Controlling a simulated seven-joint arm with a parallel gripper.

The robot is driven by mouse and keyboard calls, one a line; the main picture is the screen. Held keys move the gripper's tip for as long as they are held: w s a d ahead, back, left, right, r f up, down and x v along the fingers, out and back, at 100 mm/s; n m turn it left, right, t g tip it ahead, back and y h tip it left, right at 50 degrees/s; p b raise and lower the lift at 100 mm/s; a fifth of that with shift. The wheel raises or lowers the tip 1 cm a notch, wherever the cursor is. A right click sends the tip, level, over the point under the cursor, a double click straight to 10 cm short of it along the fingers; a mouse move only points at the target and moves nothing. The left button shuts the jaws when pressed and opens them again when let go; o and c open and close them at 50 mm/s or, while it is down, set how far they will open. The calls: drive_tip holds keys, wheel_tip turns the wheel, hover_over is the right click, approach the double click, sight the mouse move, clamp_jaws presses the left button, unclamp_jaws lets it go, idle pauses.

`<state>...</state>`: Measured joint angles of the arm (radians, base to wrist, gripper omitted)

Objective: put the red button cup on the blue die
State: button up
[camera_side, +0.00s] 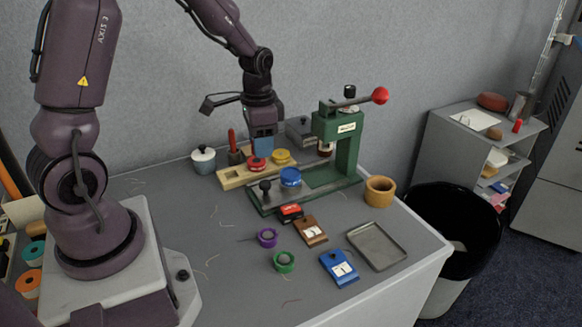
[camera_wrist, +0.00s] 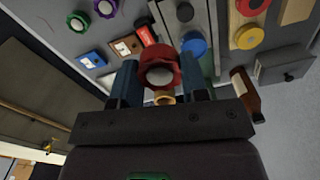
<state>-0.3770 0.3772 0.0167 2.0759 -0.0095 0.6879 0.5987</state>
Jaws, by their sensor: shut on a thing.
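My gripper (camera_side: 262,151) points down above the wooden rack at the back of the table. In the wrist view its two blue fingers (camera_wrist: 161,85) are closed on the red button cup (camera_wrist: 158,72), a ribbed red ring with a pale middle. In the side view I cannot clearly separate the held cup from the red disc below the fingers. The blue die (camera_side: 290,177) is a round blue disc on the green press's base plate, right of and nearer than my gripper. It also shows in the wrist view (camera_wrist: 193,45), apart from the cup.
The green press (camera_side: 346,150) with a red-ended lever stands right of my gripper. The wooden rack (camera_side: 232,180) holds a yellow disc (camera_side: 281,156) and a red disc (camera_wrist: 251,5). Purple (camera_side: 267,238) and green (camera_side: 284,261) rings, tags and a metal tray (camera_side: 376,245) lie in front.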

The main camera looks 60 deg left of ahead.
drive_tip(key=w+a+f, duration=0.2)
drive_tip(key=w, duration=0.2)
hover_over(291, 174)
drive_tip(key=f, duration=0.5)
drive_tip(key=shift+s+d+f, duration=0.1)
drive_tip(key=shift+s+f, duration=0.1)
drive_tip(key=shift+f, duration=0.1)
drive_tip(key=shift+w+f, duration=0.15)
drive_tip(key=shift+f, duration=0.75)
drive_tip(key=shift+w+f, duration=0.1)
drive_tip(key=shift+f, duration=0.8)
drive_tip(key=shift+f, duration=0.1)
